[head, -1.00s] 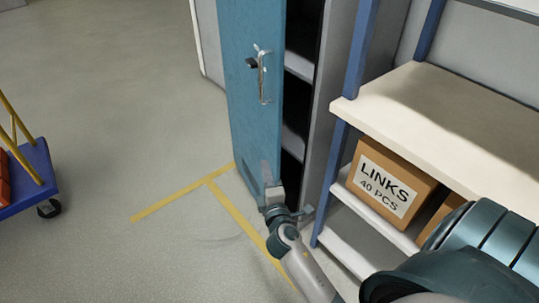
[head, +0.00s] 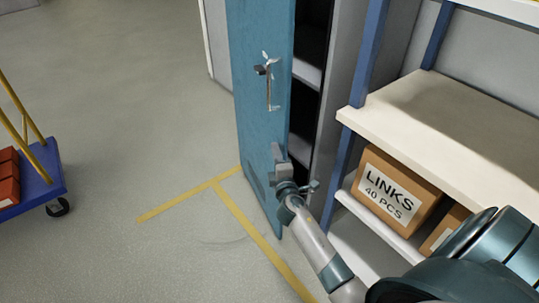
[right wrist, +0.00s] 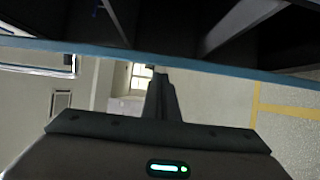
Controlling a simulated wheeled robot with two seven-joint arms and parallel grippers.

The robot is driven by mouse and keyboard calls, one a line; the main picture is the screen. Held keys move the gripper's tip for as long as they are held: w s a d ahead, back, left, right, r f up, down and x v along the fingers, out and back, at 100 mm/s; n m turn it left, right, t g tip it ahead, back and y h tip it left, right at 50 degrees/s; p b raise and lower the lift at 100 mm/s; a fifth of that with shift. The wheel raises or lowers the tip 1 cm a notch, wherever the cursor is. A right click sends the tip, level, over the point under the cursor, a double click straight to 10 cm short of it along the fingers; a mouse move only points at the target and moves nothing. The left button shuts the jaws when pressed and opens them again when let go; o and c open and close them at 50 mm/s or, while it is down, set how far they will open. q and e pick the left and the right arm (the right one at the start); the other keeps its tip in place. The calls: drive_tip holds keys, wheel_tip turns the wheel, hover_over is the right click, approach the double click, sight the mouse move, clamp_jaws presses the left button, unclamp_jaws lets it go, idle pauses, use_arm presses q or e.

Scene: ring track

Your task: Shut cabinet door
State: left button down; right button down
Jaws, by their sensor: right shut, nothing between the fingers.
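The blue cabinet door (head: 252,105) stands partly open in the head view, its outer face with a metal handle (head: 268,82) toward me. A dark gap with shelves shows between the door and the grey cabinet frame (head: 341,85). My right gripper (head: 277,152) is shut and empty, overlapping the lower right part of the door near its edge. I cannot tell whether it touches. In the right wrist view, my shut fingers (right wrist: 161,95) point toward the door's blue edge (right wrist: 200,64), with the cabinet's inside above it. My left gripper is out of view.
A shelf unit (head: 430,115) with a carton marked LINKS (head: 393,190) stands close on the right, beside my right arm. A blue trolley (head: 42,180) with red boxes is at the left. Yellow lines (head: 188,200) mark the clear floor between.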

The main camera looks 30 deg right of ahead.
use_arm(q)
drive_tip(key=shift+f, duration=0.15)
use_arm(e)
drive_tip(key=shift+d, duration=0.35)
